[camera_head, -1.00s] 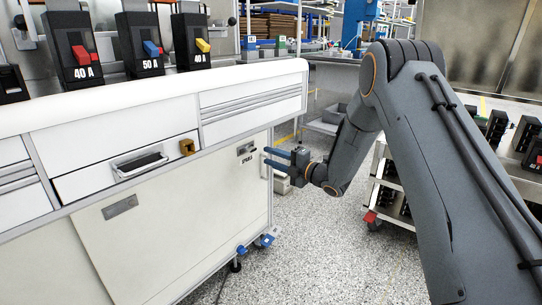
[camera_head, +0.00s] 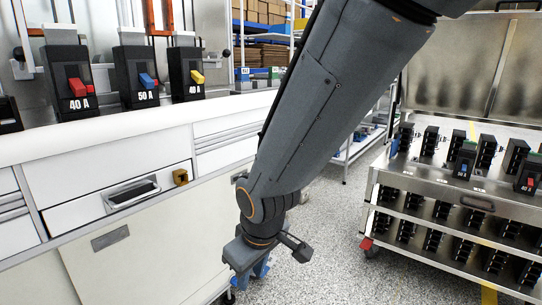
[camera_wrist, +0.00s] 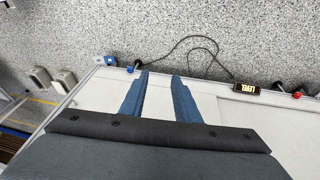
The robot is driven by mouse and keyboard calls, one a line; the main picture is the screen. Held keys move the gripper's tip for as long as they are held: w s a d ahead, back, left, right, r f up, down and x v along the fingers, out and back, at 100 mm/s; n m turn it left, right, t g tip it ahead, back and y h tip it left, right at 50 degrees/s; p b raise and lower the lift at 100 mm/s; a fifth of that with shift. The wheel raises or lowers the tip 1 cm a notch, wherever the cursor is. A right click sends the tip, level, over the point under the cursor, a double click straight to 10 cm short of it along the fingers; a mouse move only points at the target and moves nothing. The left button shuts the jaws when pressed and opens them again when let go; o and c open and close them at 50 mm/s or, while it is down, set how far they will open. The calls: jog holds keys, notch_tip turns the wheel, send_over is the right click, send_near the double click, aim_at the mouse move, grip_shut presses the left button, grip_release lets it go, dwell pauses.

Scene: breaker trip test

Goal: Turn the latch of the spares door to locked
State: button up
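The spares door (camera_head: 150,262) is the white lower front panel of the cabinet, with a grey recessed handle (camera_head: 110,238) near its upper left. A dark latch plate (camera_head: 240,177) shows only in part at its upper right, beside my arm. The latch's setting and the door's label are hidden behind the arm in the head view. My gripper (camera_head: 260,270) hangs low in front of the door's right side, fingers down. In the wrist view my two blue fingers (camera_wrist: 160,76) are apart with nothing between them, over a white panel (camera_wrist: 205,106).
Breakers (camera_head: 135,77) stand on the worktop. A metal cart (camera_head: 455,205) with breakers stands right. Speckled floor (camera_head: 325,205) lies between. A cable (camera_wrist: 205,45) lies on the floor.

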jog(key=s+d+m+g+h, duration=0.1)
jog(key=s+d+m+g, duration=0.25)
jog(key=s, duration=1.25)
jog(key=d+r+m+p, duration=0.3)
jog(key=d+r+p, duration=0.7)
jog(key=r+p, duration=0.3)
jog(key=d+r+m+p, duration=0.3)
jog(key=d+r+p, duration=0.7)
jog(key=r+p, duration=0.3)
jog(key=shift+w+h+p, duration=0.4)
jog(key=shift+w+p, duration=0.05)
jog(key=shift+p, duration=0.25)
jog(key=shift+r, duration=0.1)
